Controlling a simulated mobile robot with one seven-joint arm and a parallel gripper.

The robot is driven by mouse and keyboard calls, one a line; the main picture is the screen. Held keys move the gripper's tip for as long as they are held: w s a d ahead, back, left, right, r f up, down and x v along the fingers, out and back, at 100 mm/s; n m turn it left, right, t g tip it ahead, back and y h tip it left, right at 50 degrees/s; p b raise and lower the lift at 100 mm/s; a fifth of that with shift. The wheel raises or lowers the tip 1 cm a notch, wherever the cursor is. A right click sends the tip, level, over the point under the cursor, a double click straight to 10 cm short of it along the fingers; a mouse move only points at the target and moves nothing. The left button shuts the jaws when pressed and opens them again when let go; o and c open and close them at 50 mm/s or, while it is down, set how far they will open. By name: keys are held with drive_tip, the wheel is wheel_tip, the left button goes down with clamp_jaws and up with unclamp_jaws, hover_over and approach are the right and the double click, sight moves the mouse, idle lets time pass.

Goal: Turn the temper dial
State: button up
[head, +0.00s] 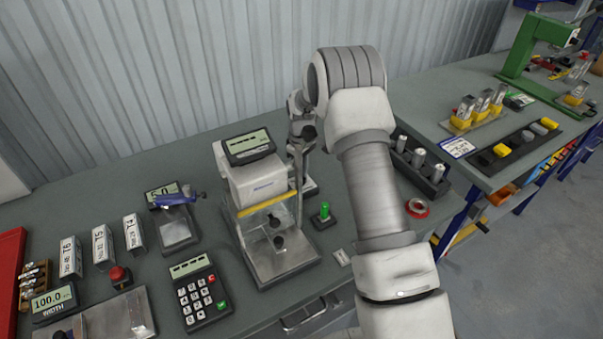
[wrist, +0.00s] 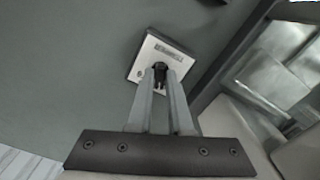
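The temper dial shows in the wrist view as a small black knob (wrist: 160,69) on a pale square plate (wrist: 150,50); its lettering is too small to read. My gripper (wrist: 161,74) has its two grey fingers close together with the knob between their tips, and no gap shows between fingers and knob. The knob itself is hidden there.
The white device (head: 258,182) with a display stands just left of my gripper. A green button (head: 323,212), a black holder with metal cylinders (head: 420,172) and a red ring (head: 417,208) are nearby. A keypad (head: 200,292) sits at front left. The corrugated wall (head: 180,75) is behind.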

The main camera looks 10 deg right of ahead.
clamp_jaws()
drive_tip(key=shift+f+m+b, duration=0.15)
drive_tip(key=shift+m+b, duration=0.9)
drive_tip(key=shift+m, duration=0.15)
drive_tip(key=shift+r+m+b, duration=0.2)
drive_tip(key=shift+m+b, duration=0.15)
drive_tip(key=shift+m, duration=0.75)
drive_tip(key=o, duration=0.5)
unclamp_jaws()
wheel_tip(320, 180, up, 18)
drive_tip(key=shift+f+b, duration=0.25)
drive_tip(key=shift+b, duration=0.1)
